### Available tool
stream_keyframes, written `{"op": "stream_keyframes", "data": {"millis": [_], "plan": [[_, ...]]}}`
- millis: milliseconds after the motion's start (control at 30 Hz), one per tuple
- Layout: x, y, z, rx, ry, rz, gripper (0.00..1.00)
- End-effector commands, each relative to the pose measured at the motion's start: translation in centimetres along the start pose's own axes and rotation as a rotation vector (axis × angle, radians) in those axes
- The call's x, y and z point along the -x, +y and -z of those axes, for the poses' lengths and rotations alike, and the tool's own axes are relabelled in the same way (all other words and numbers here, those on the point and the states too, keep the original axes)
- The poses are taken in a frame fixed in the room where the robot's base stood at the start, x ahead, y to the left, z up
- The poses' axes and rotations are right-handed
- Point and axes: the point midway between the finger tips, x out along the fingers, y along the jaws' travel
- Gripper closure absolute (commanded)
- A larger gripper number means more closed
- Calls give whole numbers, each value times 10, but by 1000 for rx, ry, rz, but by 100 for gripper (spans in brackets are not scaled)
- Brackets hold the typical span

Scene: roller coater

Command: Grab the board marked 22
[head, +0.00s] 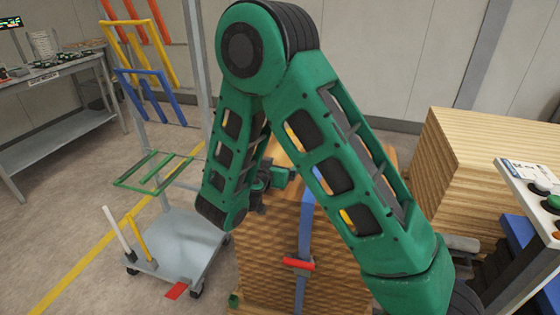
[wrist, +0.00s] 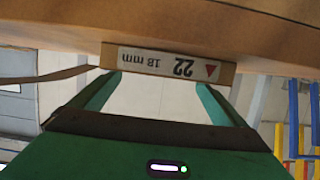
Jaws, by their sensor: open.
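The end of the board marked 22 (wrist: 168,64) shows in the wrist view, with a white label reading "22", "18 mm" and a red triangle, upside down in the picture. My gripper (wrist: 160,83) is open; its two green fingers point at the board end, one toward each side of the label. I cannot tell whether the fingertips touch it. A broad brown wooden surface (wrist: 200,25) lies against the board in this view. In the head view my gripper (head: 270,180) is partly hidden by my arm, beside the strapped wooden stack (head: 262,245). The label is not visible there.
A blue strap with a red buckle (head: 298,264) runs down the stack. Another wooden stack (head: 480,150) and a control panel (head: 540,185) stand at the right. A wheeled rack (head: 180,240) with coloured frames is at the left, near a shelf table (head: 55,70). Floor is open between them.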

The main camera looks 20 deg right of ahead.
Motion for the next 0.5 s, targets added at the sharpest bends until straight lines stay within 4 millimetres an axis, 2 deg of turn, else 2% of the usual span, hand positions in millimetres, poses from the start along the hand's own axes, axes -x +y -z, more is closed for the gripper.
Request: {"op": "stream_keyframes", "data": {"millis": [200,500], "plan": [[-30,1,-2,-2,-1,-3,4],[-38,0,-2,-1,0,0,4]]}}
